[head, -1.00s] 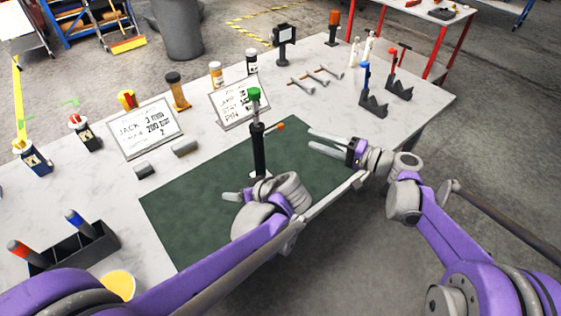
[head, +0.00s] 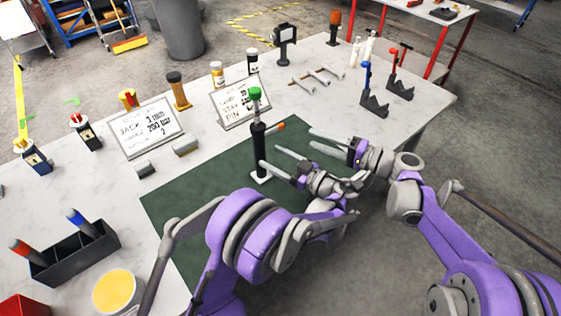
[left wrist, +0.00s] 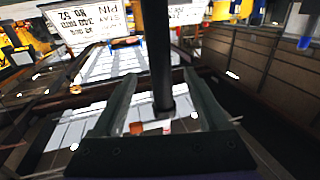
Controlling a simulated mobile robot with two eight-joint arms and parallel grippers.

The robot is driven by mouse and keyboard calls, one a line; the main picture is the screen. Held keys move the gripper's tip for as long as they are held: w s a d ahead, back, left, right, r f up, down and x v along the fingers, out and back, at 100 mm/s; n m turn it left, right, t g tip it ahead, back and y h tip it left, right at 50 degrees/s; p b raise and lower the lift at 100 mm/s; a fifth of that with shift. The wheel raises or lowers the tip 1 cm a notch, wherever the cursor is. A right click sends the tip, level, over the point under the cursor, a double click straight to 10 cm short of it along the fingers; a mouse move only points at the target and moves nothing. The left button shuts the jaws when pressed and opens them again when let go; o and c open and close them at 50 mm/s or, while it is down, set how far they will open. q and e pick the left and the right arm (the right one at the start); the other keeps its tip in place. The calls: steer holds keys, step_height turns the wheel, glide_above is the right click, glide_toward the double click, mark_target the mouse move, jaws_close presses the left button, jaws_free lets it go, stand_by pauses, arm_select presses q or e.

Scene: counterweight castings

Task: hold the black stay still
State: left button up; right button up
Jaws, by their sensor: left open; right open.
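The black stay (head: 259,152) stands upright on the green mat, with a green knob (head: 255,93) on top and a small pale foot at its base. My left gripper (head: 270,156) is open just right of the stay, its fingers pointing at the post. In the left wrist view the black post (left wrist: 158,55) shows between the two spread fingers (left wrist: 157,82), with a gap on each side; I cannot tell how deep it lies between them. My right gripper (head: 311,140) is open and empty, right of the stay over the mat's right part.
The green mat (head: 205,185) is largely clear on the left. Signs (head: 148,133) and small bottles stand behind it. A black bin (head: 75,252) with coloured handles and a yellow round pot (head: 117,290) are at the front left. An orange-tipped part (head: 281,126) is behind the stay.

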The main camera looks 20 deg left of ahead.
arm_select(q)
steer(key=x, duration=0.9)
steer(key=shift+d, duration=0.1)
steer(key=shift+c, duration=0.2)
jaws_close()
stand_by(0.9)
arm_select(e)
steer(key=shift+w+a+r, duration=0.1)
steer(key=shift+a, duration=0.15)
steer(key=c, duration=0.5)
steer(key=a+r+n+h, duration=0.1)
steer(key=r+n+h, duration=0.1)
steer(key=w+a+r+n+h, duration=0.1)
steer(key=a+r+n+h, duration=0.1)
steer(key=n, duration=0.1)
steer(key=shift+w+a+r+g, duration=0.2)
steer(key=shift+a+g, duration=0.1)
steer(key=shift+g, duration=0.1)
jaws_close()
step_height(320, 180, up, 10)
steer(key=s+n+h, duration=0.2)
steer(key=n+h, duration=0.3)
steer(key=n, duration=0.1)
steer(key=shift+s+d+f+n+t, duration=0.15)
steer(key=shift+d+n+t, duration=0.1)
steer(key=shift+n+t, duration=0.15)
